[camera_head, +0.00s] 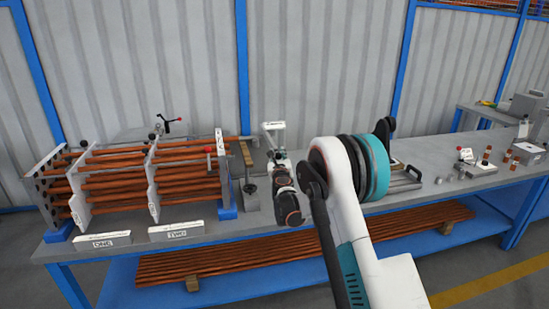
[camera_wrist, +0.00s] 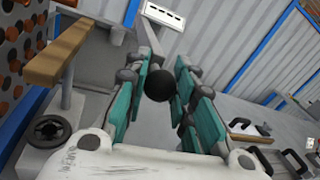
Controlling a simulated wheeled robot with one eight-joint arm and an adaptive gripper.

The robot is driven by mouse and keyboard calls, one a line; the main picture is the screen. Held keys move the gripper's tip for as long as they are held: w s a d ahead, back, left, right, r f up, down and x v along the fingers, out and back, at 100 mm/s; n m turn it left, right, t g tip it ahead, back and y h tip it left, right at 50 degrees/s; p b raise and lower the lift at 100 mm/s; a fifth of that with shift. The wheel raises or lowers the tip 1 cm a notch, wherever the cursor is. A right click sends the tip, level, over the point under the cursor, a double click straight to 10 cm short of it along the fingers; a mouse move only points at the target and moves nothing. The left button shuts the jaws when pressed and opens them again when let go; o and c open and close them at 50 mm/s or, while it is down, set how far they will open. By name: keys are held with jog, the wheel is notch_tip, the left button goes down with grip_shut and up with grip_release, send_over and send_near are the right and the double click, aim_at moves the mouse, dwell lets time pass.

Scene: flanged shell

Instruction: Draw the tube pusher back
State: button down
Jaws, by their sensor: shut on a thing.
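My gripper (camera_wrist: 160,95) is shut on a black ball knob (camera_wrist: 158,85), with a teal-padded finger on each side of it. A grey bar (camera_wrist: 150,40) runs from behind the knob toward a white labelled plate (camera_wrist: 164,14); I take knob and bar to be the tube pusher. In the head view my gripper (camera_head: 277,160) is right of the tube bundle, and my wrist hides the knob. The white plate (camera_head: 273,126) shows just behind it. The copper tubes (camera_head: 110,178) run through upright grey plates. One upper tube (camera_head: 230,139) sticks out past the right plate.
A wooden bar on a stand (camera_head: 246,155) is close to my gripper's left; it also shows in the wrist view (camera_wrist: 60,52). ONE (camera_head: 103,240) and TWO (camera_head: 177,231) signs stand at the bench's front. Tools and small parts (camera_head: 480,165) lie to the right.

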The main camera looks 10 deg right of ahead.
jog(key=c, duration=1.3)
grip_release()
jog(key=shift+d, duration=0.35)
jog(key=shift+s+a, duration=0.1)
jog(key=shift+s+a, duration=0.1)
jog(key=shift+s, duration=0.25)
jog(key=s, duration=0.3)
jog(key=s+a, duration=0.1)
jog(key=s, duration=0.3)
jog(key=s+a, duration=0.1)
jog(key=s, duration=0.3)
jog(key=shift+a, duration=0.1)
